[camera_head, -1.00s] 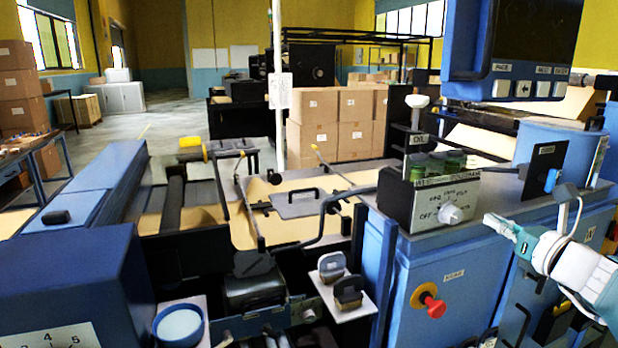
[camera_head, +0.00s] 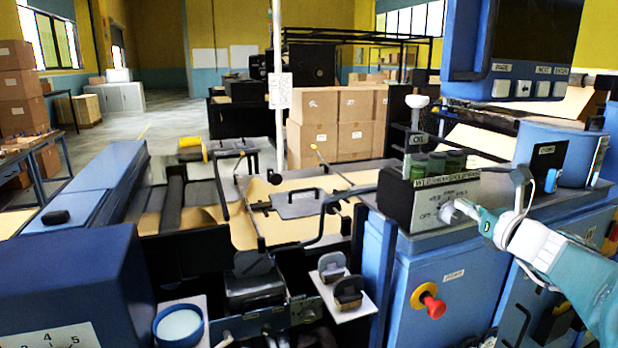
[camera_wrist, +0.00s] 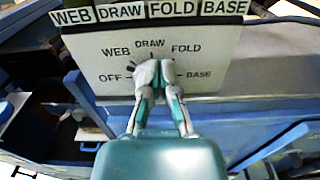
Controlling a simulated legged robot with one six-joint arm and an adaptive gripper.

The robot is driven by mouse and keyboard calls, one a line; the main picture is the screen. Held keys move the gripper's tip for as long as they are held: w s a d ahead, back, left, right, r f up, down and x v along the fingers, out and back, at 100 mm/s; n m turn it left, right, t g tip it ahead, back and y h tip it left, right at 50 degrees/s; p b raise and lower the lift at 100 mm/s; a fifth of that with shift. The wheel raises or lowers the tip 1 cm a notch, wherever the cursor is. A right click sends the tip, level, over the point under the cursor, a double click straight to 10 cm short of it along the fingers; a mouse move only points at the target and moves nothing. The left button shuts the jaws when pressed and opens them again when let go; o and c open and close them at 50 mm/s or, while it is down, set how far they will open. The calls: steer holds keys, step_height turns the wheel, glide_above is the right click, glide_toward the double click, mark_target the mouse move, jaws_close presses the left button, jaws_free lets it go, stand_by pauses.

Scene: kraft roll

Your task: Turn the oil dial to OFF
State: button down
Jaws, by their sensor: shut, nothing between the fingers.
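The oil dial (camera_head: 446,212) is a pale round knob on the white face of a black box under an OIL sign (camera_head: 418,139). In the wrist view its panel (camera_wrist: 112,76) reads OFF at the left, then WEB, DRAW, FOLD and BASE at the right. My gripper (camera_head: 461,206) reaches in from the right, its tips at the dial's front. In the wrist view my gripper (camera_wrist: 154,70) is shut, its fingertips together over the middle of the panel.
A red push button (camera_head: 434,306) sticks out from the blue cabinet below. A screen with buttons (camera_head: 530,50) hangs above right. A curved black lever (camera_head: 325,225) lies left of the box.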

steer(key=shift+f, duration=0.3)
stand_by(0.5)
steer(key=shift+s+a, duration=0.2)
steer(key=shift+a, duration=0.3)
steer(key=shift+r, duration=0.4)
steer(key=shift+s, duration=0.15)
steer(key=v, duration=0.5)
steer(key=shift+s+d+r, duration=0.1)
steer(key=shift+s+d, duration=0.05)
steer(key=shift+s, duration=0.2)
